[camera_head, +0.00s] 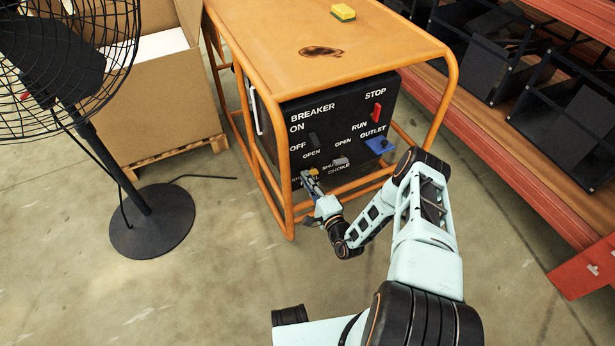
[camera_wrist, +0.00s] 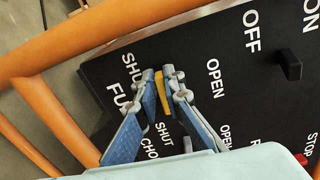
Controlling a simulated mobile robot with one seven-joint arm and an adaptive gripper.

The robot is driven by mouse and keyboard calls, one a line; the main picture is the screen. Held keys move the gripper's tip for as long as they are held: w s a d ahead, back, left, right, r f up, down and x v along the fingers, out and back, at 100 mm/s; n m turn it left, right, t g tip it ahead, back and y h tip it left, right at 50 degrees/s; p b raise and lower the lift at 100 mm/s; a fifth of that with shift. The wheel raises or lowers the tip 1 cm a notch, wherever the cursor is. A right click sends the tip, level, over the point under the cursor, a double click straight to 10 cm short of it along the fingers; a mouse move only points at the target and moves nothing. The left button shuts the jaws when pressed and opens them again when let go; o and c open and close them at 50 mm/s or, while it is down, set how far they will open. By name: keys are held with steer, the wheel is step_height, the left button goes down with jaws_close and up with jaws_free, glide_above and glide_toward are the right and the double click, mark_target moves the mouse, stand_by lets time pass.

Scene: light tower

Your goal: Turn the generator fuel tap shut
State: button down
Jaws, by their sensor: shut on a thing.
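The orange-framed generator (camera_head: 330,50) stands ahead, its black control panel (camera_head: 345,125) facing me. The fuel tap's small yellow handle (camera_wrist: 161,92) shows at the panel's lower left, between an OPEN label and a SHUT label. In the wrist view it lies roughly parallel to the line of lettering. My gripper (camera_head: 310,176) reaches in at the panel's lower left. In the wrist view the fingertips (camera_wrist: 161,76) are closed on both sides of the yellow handle. The fingers hide part of the handle and the FUEL lettering, so its exact angle is unclear.
An orange frame tube (camera_wrist: 100,40) runs close beside my gripper. A fan (camera_head: 150,220) stands left; shelving (camera_head: 530,180) is right.

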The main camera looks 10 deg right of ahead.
steer(key=shift+f+n, duration=0.2)
steer(key=shift+n, duration=0.3)
steer(key=shift+d, duration=0.1)
steer(key=c, duration=2)
jaws_free()
steer(key=shift+c, duration=0.2)
steer(key=shift+r, duration=0.1)
step_height(320, 180, up, 10)
steer(key=shift+f, duration=0.1)
